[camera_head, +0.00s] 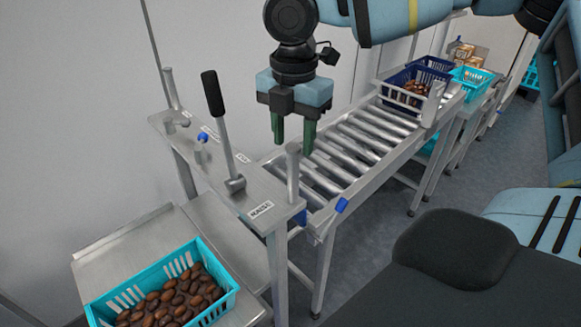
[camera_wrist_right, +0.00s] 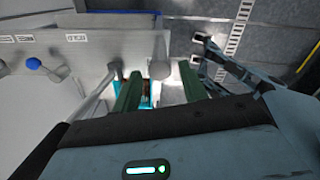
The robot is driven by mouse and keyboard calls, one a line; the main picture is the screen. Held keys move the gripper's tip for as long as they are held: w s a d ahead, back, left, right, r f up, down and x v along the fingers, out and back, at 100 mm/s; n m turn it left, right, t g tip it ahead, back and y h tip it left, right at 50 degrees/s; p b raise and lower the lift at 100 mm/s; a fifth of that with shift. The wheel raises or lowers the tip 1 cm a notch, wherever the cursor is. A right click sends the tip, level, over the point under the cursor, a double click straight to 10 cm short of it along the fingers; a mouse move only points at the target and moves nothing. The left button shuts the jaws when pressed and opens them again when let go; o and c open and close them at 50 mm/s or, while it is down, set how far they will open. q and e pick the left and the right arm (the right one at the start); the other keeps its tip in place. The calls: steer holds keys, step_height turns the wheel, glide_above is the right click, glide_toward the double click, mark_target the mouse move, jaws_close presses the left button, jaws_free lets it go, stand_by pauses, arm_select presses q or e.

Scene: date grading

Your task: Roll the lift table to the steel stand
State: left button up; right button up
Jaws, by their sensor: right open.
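My right gripper (camera_head: 293,147) points down with its green fingers apart and empty. In the head view it hangs in front of the near end of the roller conveyor. A steel crossbar frame (camera_head: 225,172) with a black-handled lever (camera_head: 213,95) and an upright post at each end stands beside it. Left of the frame is a low steel top (camera_head: 95,262) bearing a turquoise crate (camera_head: 236,288) of brown dates. I cannot tell for sure which of these is the lift table or the steel stand. The frame also shows in the right wrist view (camera_wrist_right: 60,50). My left gripper is out of view.
The roller conveyor (camera_head: 345,150) runs back to the right, with a dark blue crate (camera_head: 400,92) of dates at its far end. Another turquoise crate (camera_head: 470,76) stands beyond. A pale wall (camera_head: 80,100) lies close behind the frame. Grey floor is free right of the conveyor.

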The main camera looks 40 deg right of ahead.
mark_target(293, 169)
steer(key=shift+f, duration=3.8)
jaws_close()
